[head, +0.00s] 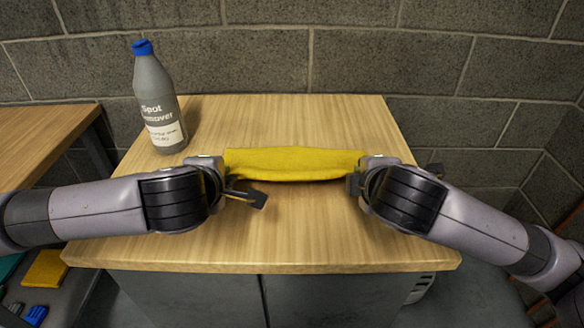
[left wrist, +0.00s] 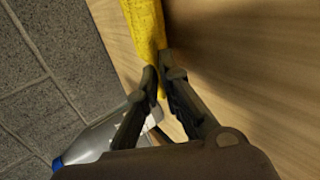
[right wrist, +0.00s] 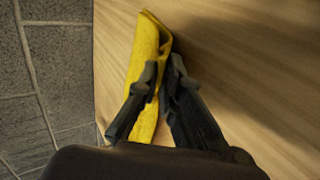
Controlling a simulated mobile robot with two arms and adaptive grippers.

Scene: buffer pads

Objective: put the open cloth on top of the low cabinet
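The yellow cloth (head: 295,163) stretches as a folded-looking band between my two grippers, over the wooden top of the low cabinet (head: 300,250). My left gripper (head: 258,198) is at its left end; in the left wrist view its fingers close in on the cloth (left wrist: 145,25). My right gripper (head: 354,183) is at its right end; in the right wrist view the cloth (right wrist: 145,45) runs between its close-set fingers. The cloth casts a shadow on the top. I cannot tell whether its lower edge touches the wood.
A grey spot remover bottle (head: 157,105) with a blue cap stands upright at the back left of the cabinet top, near my left gripper. A grey block wall (head: 300,60) is behind. Another wooden surface (head: 40,140) stands at the left. The front of the top is clear.

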